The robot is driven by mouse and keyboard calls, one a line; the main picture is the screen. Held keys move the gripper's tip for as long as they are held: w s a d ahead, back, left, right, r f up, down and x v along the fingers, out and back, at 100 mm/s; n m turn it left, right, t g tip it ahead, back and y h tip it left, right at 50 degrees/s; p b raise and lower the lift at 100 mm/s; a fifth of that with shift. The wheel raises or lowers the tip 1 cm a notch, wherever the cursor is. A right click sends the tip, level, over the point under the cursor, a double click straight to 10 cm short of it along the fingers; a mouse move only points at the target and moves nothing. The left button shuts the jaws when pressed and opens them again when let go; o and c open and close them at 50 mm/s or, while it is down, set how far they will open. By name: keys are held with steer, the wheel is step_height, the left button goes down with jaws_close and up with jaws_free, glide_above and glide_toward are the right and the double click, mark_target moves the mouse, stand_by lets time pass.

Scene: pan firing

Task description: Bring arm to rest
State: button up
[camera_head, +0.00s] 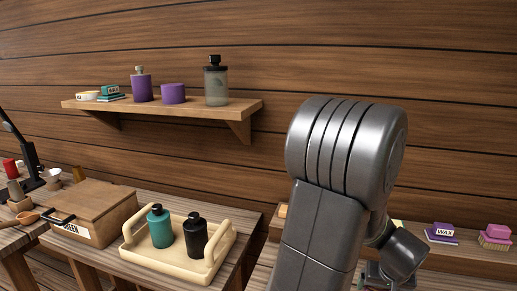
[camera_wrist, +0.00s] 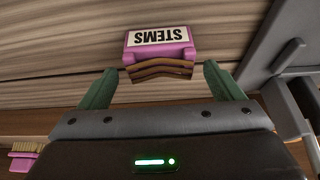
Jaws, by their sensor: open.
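My gripper (camera_wrist: 160,72) shows in the wrist view with its two green fingers apart. A pink holder with a white label reading STEMS (camera_wrist: 160,38) and brown layers at its near side lies just beyond the fingertips, in line with the space between them. It looks apart from the fingers, and nothing is gripped. In the head view my grey arm (camera_head: 335,190) rises large right of centre and bends down at the right; the gripper itself is mostly hidden behind it.
A wall shelf (camera_head: 190,107) holds bottles and tins. A cream tray (camera_head: 175,262) with teal and black bottles and a wooden box (camera_head: 95,205) stand at the left. A purple WAX block (camera_head: 442,232) and a pink brush (camera_head: 495,237) lie at the right.

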steer(key=shift+s+r, duration=0.1)
steer(key=shift+r, duration=1.05)
steer(key=shift+a, duration=0.1)
